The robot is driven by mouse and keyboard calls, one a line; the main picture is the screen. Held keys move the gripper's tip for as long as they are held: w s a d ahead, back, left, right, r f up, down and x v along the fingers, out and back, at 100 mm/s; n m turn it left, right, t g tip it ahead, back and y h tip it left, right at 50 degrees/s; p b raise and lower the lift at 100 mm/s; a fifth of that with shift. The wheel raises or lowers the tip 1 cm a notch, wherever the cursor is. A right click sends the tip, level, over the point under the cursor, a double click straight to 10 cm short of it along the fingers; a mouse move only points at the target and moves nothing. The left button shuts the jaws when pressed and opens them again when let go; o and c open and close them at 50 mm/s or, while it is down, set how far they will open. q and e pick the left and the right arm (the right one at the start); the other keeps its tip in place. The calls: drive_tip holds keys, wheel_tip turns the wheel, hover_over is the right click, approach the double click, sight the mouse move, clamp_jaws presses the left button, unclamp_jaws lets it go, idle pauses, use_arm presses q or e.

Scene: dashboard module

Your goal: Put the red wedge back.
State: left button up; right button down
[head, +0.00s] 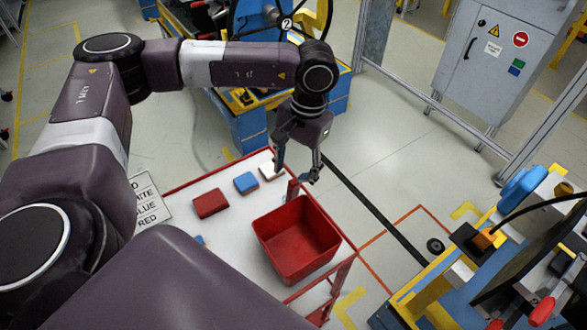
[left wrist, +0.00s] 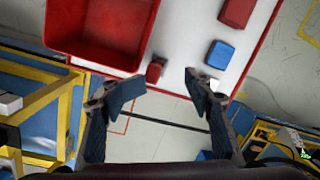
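A small upright red piece (head: 293,188) stands on the white tabletop by the far edge, behind the red bin; it also shows in the left wrist view (left wrist: 155,70). A flatter red block (head: 210,203) lies left of the bin. I cannot tell for certain which of the two is the red wedge. My left gripper (head: 296,176) points down over the table's far edge, its fingers apart and empty. In the left wrist view its fingertips (left wrist: 163,90) lie either side of the small red piece, which appears beyond them, not held. My right gripper is out of view.
The red bin (head: 297,240) looks empty. A blue block (head: 246,182) and a white block (head: 270,171) lie near the table's back edge. A sign (head: 149,201) listing colours is at the table's left. Yellow-and-blue workstations stand behind and at right; open floor lies between.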

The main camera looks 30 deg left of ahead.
use_arm(q)
drive_tip(key=shift+r, duration=0.25)
wheel_tip(320, 180, up, 12)
drive_tip(key=w+d+b, duration=0.1)
drive_tip(key=b, duration=0.3)
drive_tip(key=shift+f, duration=0.25)
drive_tip(key=shift+w+d, duration=0.15)
drive_tip(key=shift+d, duration=0.05)
